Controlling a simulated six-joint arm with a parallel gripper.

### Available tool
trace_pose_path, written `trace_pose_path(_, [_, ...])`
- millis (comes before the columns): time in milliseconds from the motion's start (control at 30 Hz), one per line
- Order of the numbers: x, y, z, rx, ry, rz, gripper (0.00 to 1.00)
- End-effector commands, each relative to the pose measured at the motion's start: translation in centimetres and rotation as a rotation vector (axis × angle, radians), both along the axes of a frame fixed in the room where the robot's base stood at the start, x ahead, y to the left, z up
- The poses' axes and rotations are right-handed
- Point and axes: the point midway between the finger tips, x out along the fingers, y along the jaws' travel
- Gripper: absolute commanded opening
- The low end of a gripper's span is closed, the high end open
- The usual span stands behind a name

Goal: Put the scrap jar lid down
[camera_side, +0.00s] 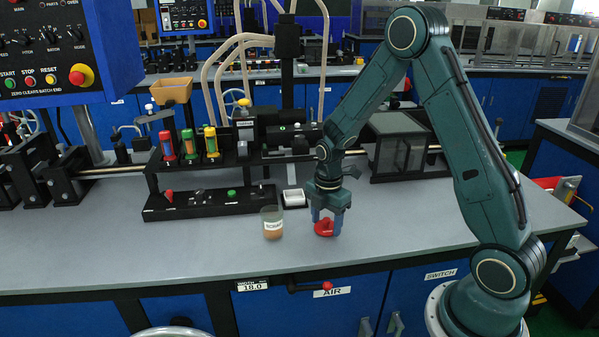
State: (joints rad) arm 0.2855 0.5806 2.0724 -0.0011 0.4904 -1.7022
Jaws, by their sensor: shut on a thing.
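The scrap jar lid (324,228) is a small red disc with a raised knob, low over the grey bench top. My gripper (326,222) points straight down with its two blue-grey fingers around the lid's knob, shut on it. I cannot tell whether the lid touches the bench. The scrap jar (272,222) is a small clear container with a label and brownish contents. It stands upright and uncovered on the bench, left of my gripper.
A black rack (210,195) with red, green and yellow tubes stands to the left. A small white tray (294,198) sits behind the jar. A grey clear-sided box (400,150) is behind my gripper on the right. The bench front (180,265) is clear.

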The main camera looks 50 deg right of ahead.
Motion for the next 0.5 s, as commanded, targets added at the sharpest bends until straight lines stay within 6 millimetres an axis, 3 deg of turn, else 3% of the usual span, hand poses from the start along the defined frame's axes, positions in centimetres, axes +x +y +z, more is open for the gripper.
trace_pose_path(167, [-0.02,0.00,-0.28,0.000,0.001,0.000,0.35])
trace_pose_path(200, [-0.02,0.00,-0.33,0.000,0.001,0.000,0.58])
trace_pose_path(300, [-0.01,0.00,-0.30,0.000,0.001,0.000,0.78])
trace_pose_path(500, [0.00,0.00,-0.28,0.000,0.000,0.000,0.78])
